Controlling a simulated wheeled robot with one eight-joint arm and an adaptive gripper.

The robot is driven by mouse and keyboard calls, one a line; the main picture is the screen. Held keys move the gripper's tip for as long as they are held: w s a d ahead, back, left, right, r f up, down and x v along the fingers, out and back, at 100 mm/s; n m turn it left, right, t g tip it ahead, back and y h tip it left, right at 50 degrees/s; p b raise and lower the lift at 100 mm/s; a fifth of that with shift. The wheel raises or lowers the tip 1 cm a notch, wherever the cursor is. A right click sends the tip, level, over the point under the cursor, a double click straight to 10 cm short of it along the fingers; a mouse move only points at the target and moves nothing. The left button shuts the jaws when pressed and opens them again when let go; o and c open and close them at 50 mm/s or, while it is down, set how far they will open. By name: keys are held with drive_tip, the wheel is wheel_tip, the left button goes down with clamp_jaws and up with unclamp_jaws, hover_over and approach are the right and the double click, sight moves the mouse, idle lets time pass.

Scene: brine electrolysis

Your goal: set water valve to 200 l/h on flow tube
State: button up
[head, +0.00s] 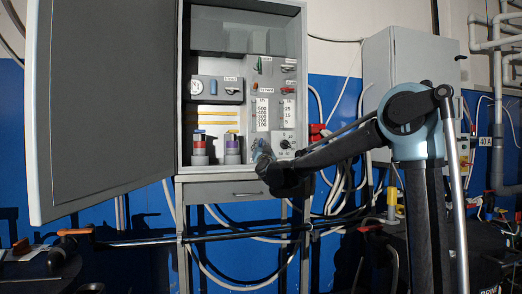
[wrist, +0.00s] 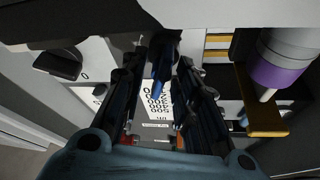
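The flow tube (head: 262,115) with a scale marked in hundreds up to 500 is on the panel inside the open cabinet. Its scale shows upside down between my fingers in the wrist view (wrist: 157,103). My gripper (head: 264,158) is at the foot of this tube. In the wrist view my gripper (wrist: 168,62) has its two dark fingers on either side of a slim blue part (wrist: 162,88), probably the water valve. I cannot tell whether the fingers touch it. The valve's setting cannot be read, and the fingers hide much of it.
The open cabinet door (head: 105,105) stands at the left. A second tube with a smaller scale (head: 288,114) is just right of the first. A black knob (head: 284,143) also shows in the wrist view (wrist: 58,64). A purple-banded bottle (head: 233,147) stands left of my gripper.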

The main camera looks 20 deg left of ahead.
clamp_jaws()
drive_tip(key=shift+m, duration=0.3)
drive_tip(key=m+h, duration=0.1)
drive_tip(key=m, duration=0.2)
drive_tip(key=m+h, duration=0.2)
drive_tip(key=m, duration=0.1)
drive_tip(key=shift+r+m+h, duration=0.1)
drive_tip(key=shift+m+h, duration=0.2)
drive_tip(key=shift+m, duration=0.1)
unclamp_jaws()
